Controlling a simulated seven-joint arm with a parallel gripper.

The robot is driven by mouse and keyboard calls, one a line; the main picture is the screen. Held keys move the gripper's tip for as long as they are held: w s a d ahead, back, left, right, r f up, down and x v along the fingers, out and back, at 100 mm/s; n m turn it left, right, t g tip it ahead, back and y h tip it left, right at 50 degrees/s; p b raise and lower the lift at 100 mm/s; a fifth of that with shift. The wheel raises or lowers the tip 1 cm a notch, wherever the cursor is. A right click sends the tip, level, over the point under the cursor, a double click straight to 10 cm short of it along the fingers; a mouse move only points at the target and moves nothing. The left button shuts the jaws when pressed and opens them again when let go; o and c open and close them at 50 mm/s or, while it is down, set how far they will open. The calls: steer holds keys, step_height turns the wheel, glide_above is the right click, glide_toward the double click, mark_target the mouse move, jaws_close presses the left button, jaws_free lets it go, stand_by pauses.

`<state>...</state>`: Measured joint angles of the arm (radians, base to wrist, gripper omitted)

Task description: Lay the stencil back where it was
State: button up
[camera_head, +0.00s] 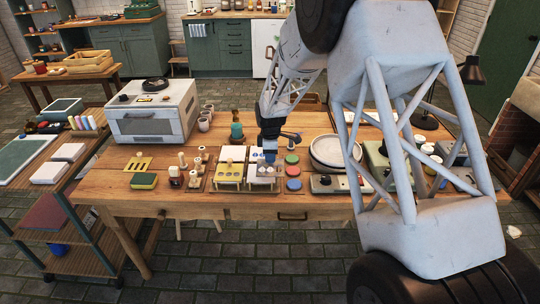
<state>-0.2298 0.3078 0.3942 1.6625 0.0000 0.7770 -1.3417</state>
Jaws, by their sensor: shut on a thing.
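My gripper (270,154) is small in the view, pointing down over the middle of the wooden table. It is shut on what looks like the stencil (262,169), a pale flat piece with grey round marks. The stencil is just below the fingers, at or a little above a low stand; I cannot tell whether it touches. Left of it, close by, is a low yellow-edged stand (230,168) with a pale top and round marks. The exact grip is too small to make out.
Right of the gripper are coloured round pots (292,171) and a round pale basin (334,152). To the left are small bottles (195,172), a yellow slotted piece (138,163), a sponge (143,181) and a white oven (153,112). The table's front strip (215,205) is clear.

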stand_by(0.4)
steer(key=w+a+r, duration=0.2)
steer(key=w+a, duration=0.5)
steer(key=a, duration=0.1)
steer(key=w+a+r, duration=0.3)
steer(key=w+a, duration=0.5)
steer(key=shift+w+a+r, duration=0.15)
steer(key=shift+w+a, duration=0.05)
steer(key=shift+w, duration=0.1)
glide_above(234, 148)
steer(key=shift+w+f, duration=0.1)
steer(key=shift+f, duration=3.05)
steer(key=shift+f, duration=1.85)
steer(key=shift+f, duration=0.15)
